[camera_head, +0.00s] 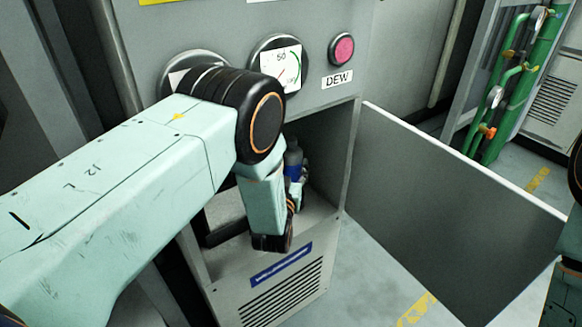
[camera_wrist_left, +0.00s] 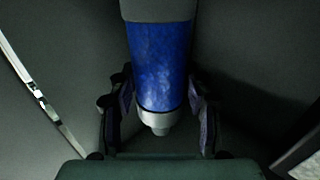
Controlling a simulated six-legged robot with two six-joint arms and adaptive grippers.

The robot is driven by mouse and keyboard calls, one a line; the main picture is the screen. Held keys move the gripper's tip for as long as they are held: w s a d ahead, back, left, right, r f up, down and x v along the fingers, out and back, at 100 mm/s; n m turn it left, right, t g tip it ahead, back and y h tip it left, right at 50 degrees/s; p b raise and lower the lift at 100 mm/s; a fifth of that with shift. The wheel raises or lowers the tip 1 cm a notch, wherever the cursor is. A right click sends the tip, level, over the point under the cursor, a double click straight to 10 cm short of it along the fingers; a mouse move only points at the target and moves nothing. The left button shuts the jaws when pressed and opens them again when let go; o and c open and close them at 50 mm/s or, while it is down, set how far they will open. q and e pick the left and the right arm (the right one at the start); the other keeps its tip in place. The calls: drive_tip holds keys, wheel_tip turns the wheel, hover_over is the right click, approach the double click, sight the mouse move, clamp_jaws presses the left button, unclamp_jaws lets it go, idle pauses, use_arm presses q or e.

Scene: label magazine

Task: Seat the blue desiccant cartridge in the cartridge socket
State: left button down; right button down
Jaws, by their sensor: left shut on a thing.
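The blue desiccant cartridge (camera_head: 292,170) stands roughly upright inside the open cabinet compartment, with a grey upper end above its blue body. In the left wrist view the blue body (camera_wrist_left: 160,60) is in the middle, with a pale narrow tip at its lower end. My left gripper (camera_head: 295,192) is inside the compartment, shut on the cartridge; its fingers (camera_wrist_left: 160,112) show on both sides of it. My forearm and wrist hide part of the compartment. I cannot make out the cartridge socket in either view. My right gripper is not visible.
The grey cabinet (camera_head: 330,25) has gauges (camera_head: 285,65) and a pink button (camera_head: 344,49) marked DEW above the opening. Its open door (camera_head: 450,205) stands out to the right. A vented panel (camera_head: 285,295) lies below. Green pipes (camera_head: 535,70) are at the far right.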

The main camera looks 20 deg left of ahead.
use_arm(q)
drive_tip(key=shift+f+b, duration=1.6)
drive_tip(key=shift+f, duration=0.45)
drive_tip(key=shift+r, duration=0.25)
drive_tip(key=shift+r+p, duration=1.65)
drive_tip(key=shift+p, duration=0.05)
idle(0.8)
drive_tip(key=shift+f+b, duration=1.35)
drive_tip(key=shift+f, duration=0.5)
drive_tip(key=c, duration=0.5)
unclamp_jaws()
drive_tip(key=shift+s, duration=0.1)
